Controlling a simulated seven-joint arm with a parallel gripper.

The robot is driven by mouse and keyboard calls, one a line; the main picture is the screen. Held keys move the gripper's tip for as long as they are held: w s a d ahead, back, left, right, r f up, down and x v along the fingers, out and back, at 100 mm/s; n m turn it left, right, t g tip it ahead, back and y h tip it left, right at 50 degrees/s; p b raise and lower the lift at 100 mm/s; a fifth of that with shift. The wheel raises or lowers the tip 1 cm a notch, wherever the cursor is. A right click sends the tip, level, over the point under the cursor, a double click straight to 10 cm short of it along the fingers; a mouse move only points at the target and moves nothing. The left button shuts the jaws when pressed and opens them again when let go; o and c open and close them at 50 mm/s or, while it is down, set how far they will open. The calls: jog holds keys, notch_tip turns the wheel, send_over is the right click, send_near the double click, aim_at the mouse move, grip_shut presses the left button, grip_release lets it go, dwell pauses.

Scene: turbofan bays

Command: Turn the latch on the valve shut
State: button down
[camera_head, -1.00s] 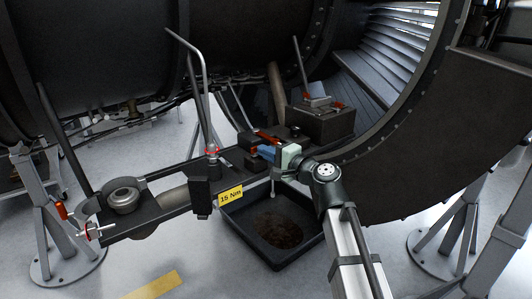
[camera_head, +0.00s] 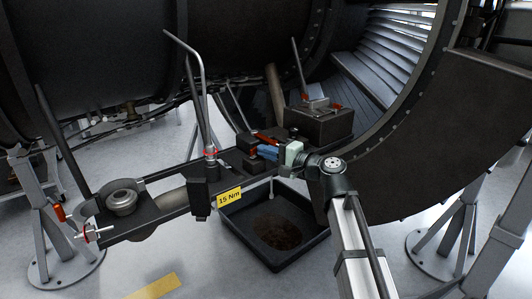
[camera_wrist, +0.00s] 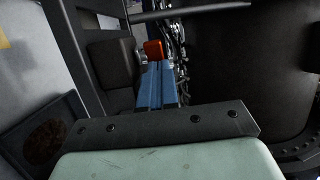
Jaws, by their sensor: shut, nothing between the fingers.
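My gripper (camera_head: 260,151) is shut and empty. Its blue fingers also show in the wrist view (camera_wrist: 155,86), side by side and pointing away from the camera. A red part (camera_wrist: 153,49), which looks like the latch, is just beyond the fingertips; I cannot tell whether they touch it. In the head view a red bar (camera_head: 265,138) lies just above the fingers, beside a dark block (camera_head: 247,140). The valve body itself is hard to make out among the dark parts there, and the fingers hide some of it.
A black drip tray (camera_head: 232,222) stands below my gripper. A dark bracket with a yellow "15 Nm" label (camera_head: 230,196) runs left. A bent grey pipe (camera_head: 203,95) rises left of the fingers. A dark box (camera_head: 320,123) is behind, and the engine casing (camera_head: 400,165) is right.

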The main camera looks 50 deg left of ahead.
jog(key=shift+w+a, duration=0.55)
jog(key=shift+a, duration=0.2)
jog(key=shift+w+a, duration=0.1)
jog(key=shift+a, duration=0.25)
jog(key=shift+a, duration=0.25)
dwell(1.1)
